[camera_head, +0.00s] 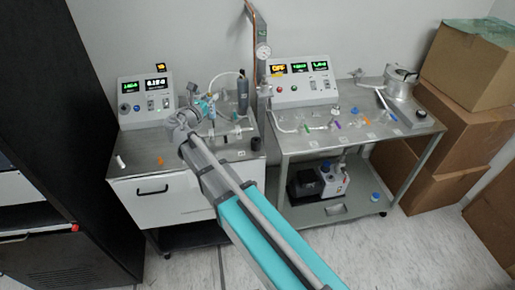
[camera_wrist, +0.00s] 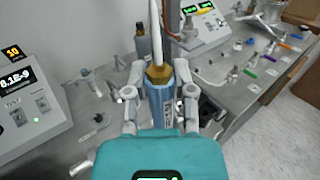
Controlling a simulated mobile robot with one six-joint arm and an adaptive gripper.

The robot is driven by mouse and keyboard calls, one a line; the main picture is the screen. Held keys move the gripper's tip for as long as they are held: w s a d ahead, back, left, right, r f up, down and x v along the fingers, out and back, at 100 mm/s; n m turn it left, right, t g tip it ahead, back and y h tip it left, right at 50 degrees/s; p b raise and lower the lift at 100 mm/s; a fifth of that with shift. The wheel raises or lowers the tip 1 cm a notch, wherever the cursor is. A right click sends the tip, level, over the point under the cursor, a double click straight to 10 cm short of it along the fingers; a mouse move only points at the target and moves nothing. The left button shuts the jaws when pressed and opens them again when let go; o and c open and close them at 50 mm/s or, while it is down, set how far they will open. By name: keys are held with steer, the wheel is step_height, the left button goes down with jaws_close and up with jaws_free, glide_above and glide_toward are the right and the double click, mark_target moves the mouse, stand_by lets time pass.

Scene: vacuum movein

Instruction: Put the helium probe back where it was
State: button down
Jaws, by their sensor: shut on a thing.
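The helium probe (camera_wrist: 161,103) has a blue body, a brass-coloured collar and a thin pale nozzle. In the wrist view my gripper (camera_wrist: 160,82) is shut on it, one finger on each side. In the head view my gripper (camera_head: 208,106) is above the left steel bench (camera_head: 137,187), partly hidden by my own wrist; the probe is hard to make out there. A dark cylinder (camera_head: 243,97) stands upright behind and right of the gripper; it also shows in the wrist view (camera_wrist: 142,44). A small black cup (camera_head: 256,143) stands near the bench's right edge.
A control box with green displays (camera_head: 146,98) stands on the left bench. The right bench (camera_head: 305,144) carries another control box (camera_head: 298,81), a line of coloured valves and a steel vessel (camera_head: 400,84). A copper pipe (camera_head: 258,40) rises between them. Cardboard boxes (camera_head: 465,135) stand at right.

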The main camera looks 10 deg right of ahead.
steer(key=s+d+f+m+g+h+b, duration=0.1)
steer(key=s+d+m+g+h, duration=0.1)
steer(key=s+d, duration=0.3)
steer(key=s+d+f+m+g+h+b, duration=0.2)
steer(key=s+d, duration=0.3)
steer(key=d, duration=0.5)
steer(key=shift+d+f+g+h+b, duration=0.2)
steer(key=shift+g+h+b, duration=0.1)
steer(key=shift+g, duration=0.1)
steer(key=shift+a+f, duration=0.1)
steer(key=w+d+f+b, duration=0.1)
steer(key=w+f+b, duration=0.8)
steer(key=w, duration=0.4)
steer(key=shift+d, duration=0.2)
